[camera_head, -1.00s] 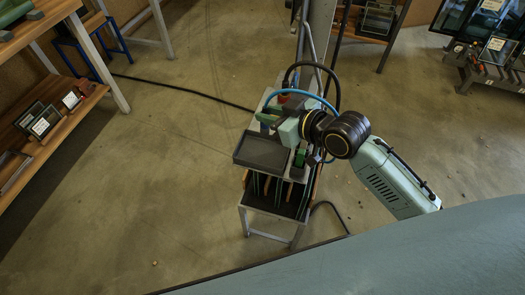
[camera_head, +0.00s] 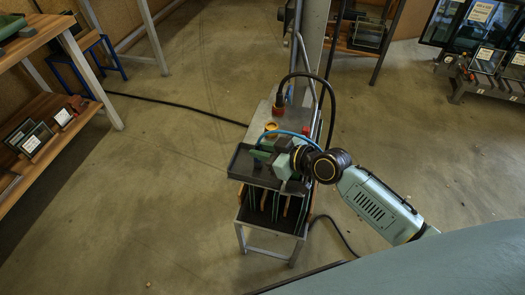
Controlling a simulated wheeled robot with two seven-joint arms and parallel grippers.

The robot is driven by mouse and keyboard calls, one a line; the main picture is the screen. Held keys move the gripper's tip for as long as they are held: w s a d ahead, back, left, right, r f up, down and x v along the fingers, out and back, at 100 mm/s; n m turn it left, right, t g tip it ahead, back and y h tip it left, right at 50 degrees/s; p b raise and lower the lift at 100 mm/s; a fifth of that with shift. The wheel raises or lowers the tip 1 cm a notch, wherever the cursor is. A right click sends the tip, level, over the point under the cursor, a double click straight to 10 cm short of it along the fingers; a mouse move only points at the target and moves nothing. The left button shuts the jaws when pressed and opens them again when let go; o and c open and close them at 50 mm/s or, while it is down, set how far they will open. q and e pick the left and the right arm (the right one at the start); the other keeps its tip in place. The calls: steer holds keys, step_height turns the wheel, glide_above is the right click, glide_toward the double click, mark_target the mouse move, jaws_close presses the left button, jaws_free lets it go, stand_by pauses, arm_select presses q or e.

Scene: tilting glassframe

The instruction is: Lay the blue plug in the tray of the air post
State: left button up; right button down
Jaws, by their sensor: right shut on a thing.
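The air post's dark shallow tray (camera_head: 239,167) sits at the near left of the small metal cart. My right gripper (camera_head: 261,157) reaches in from the right, its fingers over the tray's right part. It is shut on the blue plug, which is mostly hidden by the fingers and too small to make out. A blue hose (camera_head: 289,133) arcs from the finger area back along my wrist. I cannot tell whether the plug touches the tray floor. My left gripper is not in view.
On the cart top (camera_head: 293,117) behind the tray stand a yellow-orange ring-like thing (camera_head: 270,127) and a red-orange cup (camera_head: 278,110). A black hose (camera_head: 319,76) arches over the cart near a grey post (camera_head: 312,40). A wooden shelf (camera_head: 50,150) stands at left. Open floor surrounds the cart.

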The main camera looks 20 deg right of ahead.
steer(key=shift+f, duration=0.15)
steer(key=c, duration=1.3)
jaws_free()
steer(key=shift+r, duration=0.3)
steer(key=p+v, duration=0.1)
steer(key=v, duration=1.1)
